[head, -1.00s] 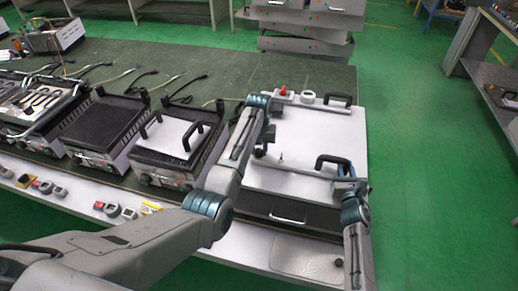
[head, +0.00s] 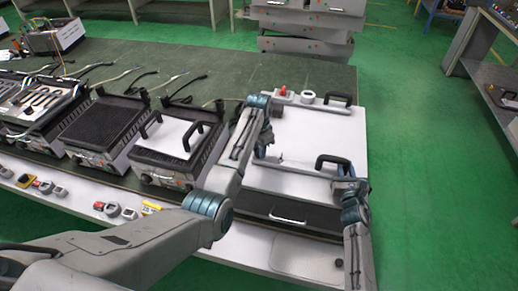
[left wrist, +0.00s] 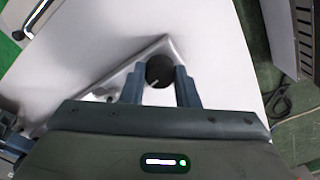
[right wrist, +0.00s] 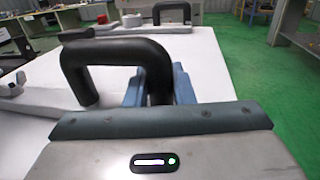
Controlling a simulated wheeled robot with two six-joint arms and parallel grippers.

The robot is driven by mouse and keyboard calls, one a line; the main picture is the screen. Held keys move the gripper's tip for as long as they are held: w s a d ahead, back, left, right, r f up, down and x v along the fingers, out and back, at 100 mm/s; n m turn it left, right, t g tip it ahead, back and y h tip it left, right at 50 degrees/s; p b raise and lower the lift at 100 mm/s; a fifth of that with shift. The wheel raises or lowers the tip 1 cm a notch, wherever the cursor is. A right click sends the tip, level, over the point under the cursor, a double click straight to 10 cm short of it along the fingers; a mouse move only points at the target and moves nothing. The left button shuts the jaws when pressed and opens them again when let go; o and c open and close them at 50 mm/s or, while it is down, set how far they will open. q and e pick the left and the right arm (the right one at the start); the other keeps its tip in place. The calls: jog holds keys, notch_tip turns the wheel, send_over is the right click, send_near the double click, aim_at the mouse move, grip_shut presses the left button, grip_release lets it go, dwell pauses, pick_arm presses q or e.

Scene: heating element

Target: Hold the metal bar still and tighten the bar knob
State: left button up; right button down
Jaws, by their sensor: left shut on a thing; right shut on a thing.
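The metal bar (head: 300,170) lies across the front of a white panel. A black arched handle (head: 332,160) stands at its right end. In the left wrist view, a round black knob (left wrist: 159,70) with a small light mark sits at the corner of the bar (left wrist: 128,72). My left gripper (left wrist: 160,76) is shut on the knob, a finger on each side. In the right wrist view, my right gripper (right wrist: 158,88) is shut on the near leg of the black handle (right wrist: 115,52). In the head view my left gripper (head: 262,150) mostly hides the knob.
The white panel (head: 315,130) carries another black handle (head: 338,98) and a red button (head: 283,92) at its back edge. Several grills (head: 165,165) stand to the left on the green-topped table. Open green floor (head: 420,160) lies to the right.

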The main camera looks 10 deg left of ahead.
pick_arm(q)
jog(key=shift+m, duration=0.4)
jog(key=o, duration=1)
jog(key=shift+r, duration=0.15)
notch_tip(320, 180, up, 12)
jog(key=shift+f, duration=0.1)
pick_arm(e)
jog(key=c, duration=1.2)
grip_release()
jog(key=shift+o, duration=0.2)
